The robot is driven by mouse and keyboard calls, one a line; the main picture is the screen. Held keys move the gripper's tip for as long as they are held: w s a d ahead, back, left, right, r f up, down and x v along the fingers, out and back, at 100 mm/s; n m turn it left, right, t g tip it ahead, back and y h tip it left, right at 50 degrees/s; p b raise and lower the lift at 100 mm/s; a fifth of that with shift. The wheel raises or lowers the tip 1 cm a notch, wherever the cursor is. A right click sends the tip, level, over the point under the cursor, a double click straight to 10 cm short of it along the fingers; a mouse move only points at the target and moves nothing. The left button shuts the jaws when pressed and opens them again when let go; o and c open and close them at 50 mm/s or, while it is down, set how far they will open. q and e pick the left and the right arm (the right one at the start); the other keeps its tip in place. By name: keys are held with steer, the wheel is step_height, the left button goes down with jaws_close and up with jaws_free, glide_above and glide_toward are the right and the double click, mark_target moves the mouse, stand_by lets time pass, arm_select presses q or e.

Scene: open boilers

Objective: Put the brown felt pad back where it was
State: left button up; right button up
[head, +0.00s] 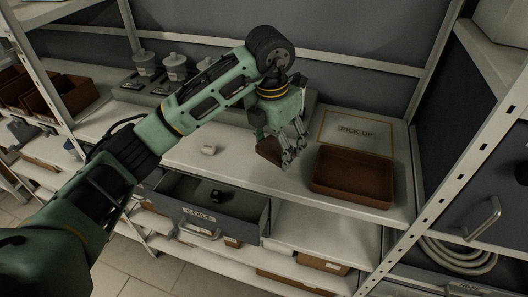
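My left gripper (291,152) is above the shelf, left of the brown tray, with its fingers pointing down. A flat brown piece, which looks like the brown felt pad (268,150), sticks out on the left side of its fingers, tilted and apparently gripped between them. The fingers hide part of it. The open grey drawer (245,228) below the shelf holds a small black object (217,196). My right gripper is not in view.
An empty-looking brown tray (353,196) sits on the shelf (226,151) before a "PICK UP" marking (357,131). A small white object (208,150) lies left of my gripper. Grey lidded canisters (175,67) stand at back left. Metal uprights (440,190) bound the right side.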

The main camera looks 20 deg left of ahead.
mark_target(263, 163)
arm_select(q)
steer(key=a, duration=0.1)
steer(key=w+a+f+p, duration=0.1)
steer(key=w+a+f, duration=0.1)
steer(key=a, duration=0.1)
steer(key=shift+w+f, duration=0.2)
steer(key=shift+f, duration=0.05)
steer(key=shift+w+a+f, duration=0.1)
steer(key=shift+a+f, duration=0.05)
steer(key=shift+f, duration=0.05)
step_height(263, 163, down, 4)
steer(key=shift+r+p, duration=0.1)
steer(key=shift+p, duration=1.15)
steer(key=shift+f, duration=0.2)
steer(key=shift+f, duration=0.1)
steer(key=o, duration=0.7)
steer(key=shift+f, duration=0.1)
steer(key=shift+c, duration=0.2)
steer(key=o, duration=0.4)
steer(key=shift+o, duration=0.2)
